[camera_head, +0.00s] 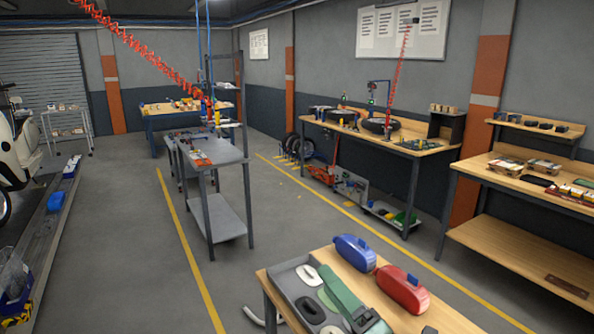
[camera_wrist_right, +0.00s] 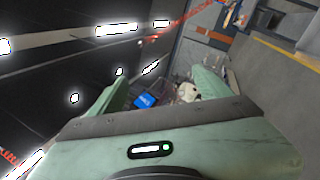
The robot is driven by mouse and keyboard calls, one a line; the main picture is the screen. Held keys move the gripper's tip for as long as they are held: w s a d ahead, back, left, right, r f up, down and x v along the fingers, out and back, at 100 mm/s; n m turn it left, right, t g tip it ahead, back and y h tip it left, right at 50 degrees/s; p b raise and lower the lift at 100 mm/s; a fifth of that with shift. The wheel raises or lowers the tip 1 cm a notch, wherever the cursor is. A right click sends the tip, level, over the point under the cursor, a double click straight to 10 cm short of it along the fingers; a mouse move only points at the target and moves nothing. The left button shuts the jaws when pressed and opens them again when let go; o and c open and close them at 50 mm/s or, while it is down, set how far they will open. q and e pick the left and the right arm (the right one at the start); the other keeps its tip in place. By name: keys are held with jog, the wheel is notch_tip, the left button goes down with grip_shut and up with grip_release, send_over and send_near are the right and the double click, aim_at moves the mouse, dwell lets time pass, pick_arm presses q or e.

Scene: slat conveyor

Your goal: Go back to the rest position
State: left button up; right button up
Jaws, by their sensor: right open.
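My right gripper (camera_head: 330,290) is pale green and shows at the lower middle of the head view, in front of or over a grey tray (camera_head: 284,284) on the near wooden table. In the right wrist view its two fingers (camera_wrist_right: 158,88) stand wide apart with nothing between them, so it is open and empty. Beyond the fingers, that view shows a small blue box and a white rounded shape at a distance. My left gripper is in neither view.
The near table (camera_head: 438,318) carries a blue tank-like part (camera_head: 354,252) and a red one (camera_head: 402,289), close right of my gripper. The tray holds white and dark oval parts. A grey wheeled bench (camera_head: 212,152) stands farther back. The floor between yellow lines is clear.

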jog(key=s+d+f+m+g+h, duration=0.25)
jog(key=d+f+m+h, duration=0.35)
jog(key=f+m, duration=0.3)
jog(key=s+d+f+m+g+h, duration=0.1)
jog(key=s+d+f+m+h, duration=0.3)
jog(key=d+f+m+h, duration=0.5)
jog(key=s+a+f+m+g+y, duration=0.1)
jog(key=s+f+m+g, duration=0.4)
jog(key=s, duration=0.6)
jog(key=s+f+m+g+y, duration=0.1)
jog(key=s+f+m+g, duration=0.4)
jog(key=s, duration=0.6)
notch_tip(320, 180, down, 31)
jog(key=s+g+b, duration=0.2)
jog(key=b, duration=0.3)
jog(key=s+d+f+b, duration=0.1)
jog(key=s+f+b, duration=0.1)
jog(key=s+f, duration=0.6)
jog(key=s+d+f+g+b, duration=0.1)
jog(key=s+f+b, duration=0.2)
jog(key=s+f, duration=0.6)
notch_tip(320, 180, down, 5)
jog(key=shift+s+d+r, duration=0.15)
jog(key=shift+s+d, duration=0.05)
jog(key=shift+d, duration=0.2)
